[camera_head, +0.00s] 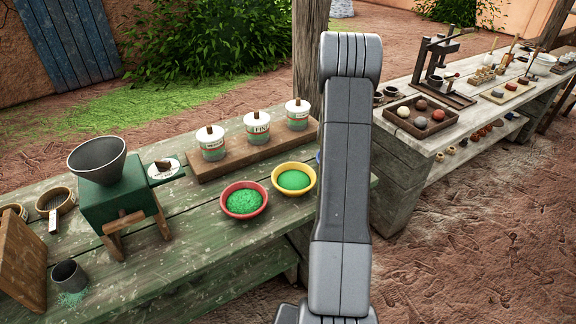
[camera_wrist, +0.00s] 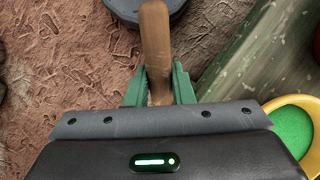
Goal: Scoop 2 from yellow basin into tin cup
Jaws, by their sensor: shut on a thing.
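My gripper (camera_wrist: 160,88) is shut on the wooden handle (camera_wrist: 156,45) of a tool in the wrist view. A dark grey rounded shape shows at the handle's far end, cut off by the top edge; I cannot tell if it holds anything. The yellow basin (camera_head: 294,179) stands on the green bench, with smooth green powder inside. It also shows in the wrist view (camera_wrist: 313,158) at the lower right, beside my gripper. A dark grey metal cup (camera_head: 70,276), likely the tin cup, stands at the bench's front left, with green powder around its foot. In the head view my arm hides the gripper.
A red basin (camera_head: 244,214) of green powder stands left of the yellow one. Several labelled canisters stand on a wooden board (camera_head: 250,153) behind. A green grinder (camera_head: 120,203) with a hopper stands between the basins and cup. A second bench (camera_head: 440,135) is at right.

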